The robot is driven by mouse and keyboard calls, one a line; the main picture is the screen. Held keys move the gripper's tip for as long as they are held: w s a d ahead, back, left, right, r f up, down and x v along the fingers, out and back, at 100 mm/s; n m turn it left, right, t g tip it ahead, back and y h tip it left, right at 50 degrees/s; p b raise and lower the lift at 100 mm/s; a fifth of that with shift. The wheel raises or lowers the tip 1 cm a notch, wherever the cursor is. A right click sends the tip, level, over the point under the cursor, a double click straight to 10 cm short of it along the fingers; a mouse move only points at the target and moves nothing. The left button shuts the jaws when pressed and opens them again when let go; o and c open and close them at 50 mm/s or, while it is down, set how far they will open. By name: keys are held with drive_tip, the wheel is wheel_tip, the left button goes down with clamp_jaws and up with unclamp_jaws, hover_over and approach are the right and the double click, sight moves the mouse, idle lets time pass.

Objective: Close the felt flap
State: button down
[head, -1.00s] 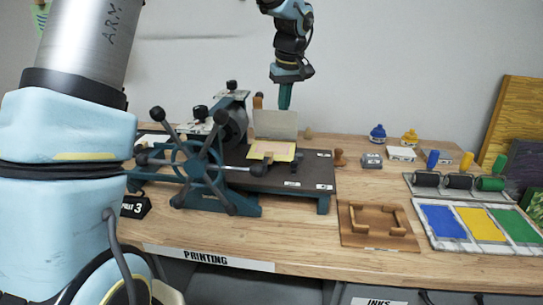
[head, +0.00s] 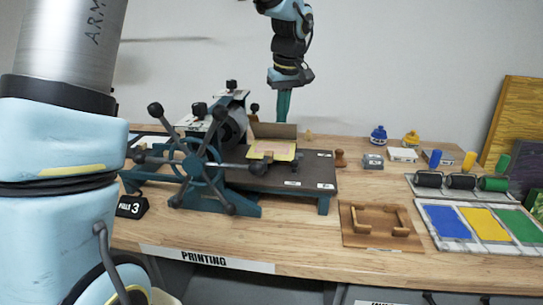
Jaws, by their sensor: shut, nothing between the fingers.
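The felt flap (head: 273,131) stands raised on the press bed, behind a yellow board with a pinkish sheet (head: 272,151). It shows as a low brownish panel, tilted rather than lying flat. My gripper (head: 284,115) points straight down with its teal fingers shut and empty. Its fingertips are at the flap's top edge, seemingly on the far side; the flap hides their ends, and I cannot tell whether they touch it. The dark press bed (head: 308,170) extends to the right of the roller and spoked wheel (head: 204,168).
A handle knob (head: 257,169) sticks out in front of the board. A wooden corner jig (head: 378,222), ink trays (head: 484,222) and rollers (head: 460,181) lie further right.

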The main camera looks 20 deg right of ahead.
sight(281, 126)
drive_tip(key=shift+s+a+f+b, duration=0.3)
drive_tip(key=shift+s+f+b, duration=0.25)
drive_tip(key=shift+s+a+f+b, duration=0.25)
drive_tip(key=shift+s+f+b, duration=0.25)
drive_tip(key=shift+s+a+f+b, duration=0.2)
drive_tip(key=shift+s+f+b, duration=0.1)
drive_tip(key=shift+f+b, duration=0.3)
drive_tip(key=shift+s+a+f+b, duration=0.15)
drive_tip(key=shift+s+f+b, duration=0.15)
drive_tip(key=shift+f+b, duration=0.25)
drive_tip(key=shift+s+a+f+b, duration=0.1)
drive_tip(key=shift+s+f+b, duration=0.1)
drive_tip(key=shift+f+b, duration=0.25)
drive_tip(key=shift+s+a+f+b, duration=0.15)
drive_tip(key=shift+f+b, duration=0.1)
drive_tip(key=shift+f, duration=0.5)
drive_tip(key=shift+w+d+r+p, duration=0.1)
drive_tip(key=shift+r+p, duration=1.25)
drive_tip(key=shift+r, duration=0.55)
drive_tip(key=shift+w+d+r+p, duration=0.1)
drive_tip(key=shift+r+p, duration=1.25)
drive_tip(key=shift+r, duration=0.55)
drive_tip(key=shift+s+f, duration=0.1)
drive_tip(key=shift+s, duration=0.05)
